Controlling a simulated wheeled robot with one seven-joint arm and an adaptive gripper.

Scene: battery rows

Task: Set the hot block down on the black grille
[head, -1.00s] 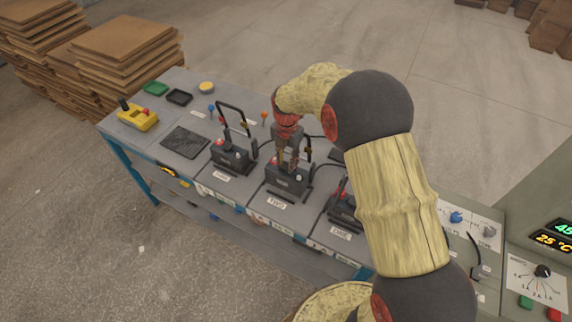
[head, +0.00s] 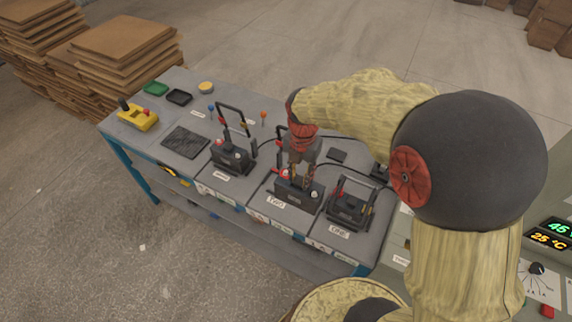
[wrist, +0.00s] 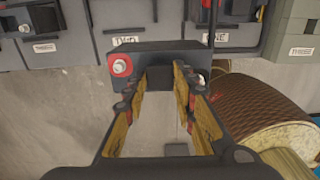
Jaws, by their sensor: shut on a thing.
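My gripper (head: 298,172) is shut on a dark block (head: 299,196) by its upper part, at the bay labelled TWO. The block has a red terminal on its left and a grey one on its right. In the wrist view my gripper (wrist: 172,72) points at the block (wrist: 150,50), which partly covers the TWO label; the gripper hides the exact grip, and I cannot tell how high the block is held. The black grille (head: 186,142) lies flat and bare on the bench, left of the bay labelled THREE. No mark shows which block is hot.
Similar blocks stand at bay THREE (head: 231,157) and bay ONE (head: 348,210), one on each side, with upright handles and cables nearby.

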